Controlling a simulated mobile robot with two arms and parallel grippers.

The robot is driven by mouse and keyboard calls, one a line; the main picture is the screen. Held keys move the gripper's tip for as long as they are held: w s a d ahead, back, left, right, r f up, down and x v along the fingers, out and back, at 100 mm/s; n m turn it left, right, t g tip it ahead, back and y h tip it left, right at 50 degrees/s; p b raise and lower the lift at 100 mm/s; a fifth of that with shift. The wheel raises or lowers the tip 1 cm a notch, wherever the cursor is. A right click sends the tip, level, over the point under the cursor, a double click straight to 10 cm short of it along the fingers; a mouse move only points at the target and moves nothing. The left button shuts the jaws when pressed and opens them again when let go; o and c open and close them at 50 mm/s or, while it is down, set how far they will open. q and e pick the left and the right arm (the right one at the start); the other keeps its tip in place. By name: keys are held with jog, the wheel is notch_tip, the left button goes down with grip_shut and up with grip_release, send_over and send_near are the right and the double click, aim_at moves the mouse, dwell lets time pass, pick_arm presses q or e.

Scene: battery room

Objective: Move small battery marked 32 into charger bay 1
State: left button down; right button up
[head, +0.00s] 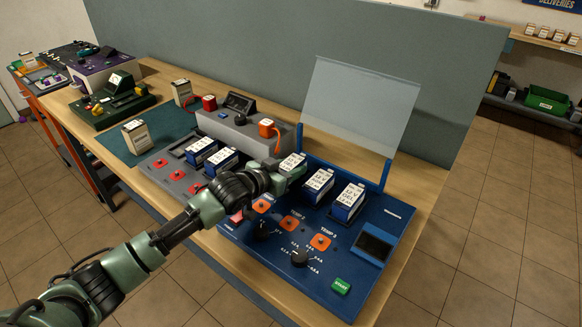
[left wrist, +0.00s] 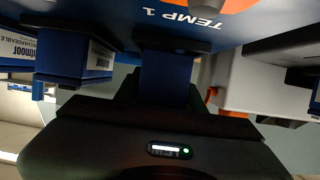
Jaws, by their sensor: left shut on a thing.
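My left gripper (head: 282,172) is shut on a small blue battery (head: 293,160) with a white marked top. It is at the left bay of the blue panel, behind the TEMP 1 marking. The left wrist view shows the held blue battery (left wrist: 165,78) between the dark fingers; whether it is fully seated is hidden. I cannot read its number. Two similar batteries, one in the middle (head: 319,182) and one at right (head: 349,199), stand on the blue panel (head: 375,212). Two more, a left one (head: 200,148) and a right one (head: 221,160), stand on the grey panel (head: 165,167). My right gripper is not in view.
A clear upright shield (head: 360,105) stands behind the blue panel. A grey box (head: 240,127) with red and orange plugs stands left of it. A green device (head: 112,102) and cream packs (head: 136,135) are farther left. Knobs and a green START button (head: 341,286) are in front.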

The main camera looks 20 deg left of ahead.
pick_arm(q)
jog(key=shift+f+b, duration=0.35)
jog(key=shift+f, duration=0.15)
jog(key=c, duration=1.1)
grip_release()
jog(key=shift+c, duration=0.2)
jog(key=shift+f, duration=0.15)
jog(key=shift+s+a+r+p, duration=0.15)
jog(key=shift+s+r+p, duration=0.1)
jog(key=shift+s+p, duration=0.25)
jog(key=shift+p+v, duration=1)
jog(key=p+v, duration=0.6)
jog(key=v, duration=0.2)
jog(key=shift+s, duration=0.1)
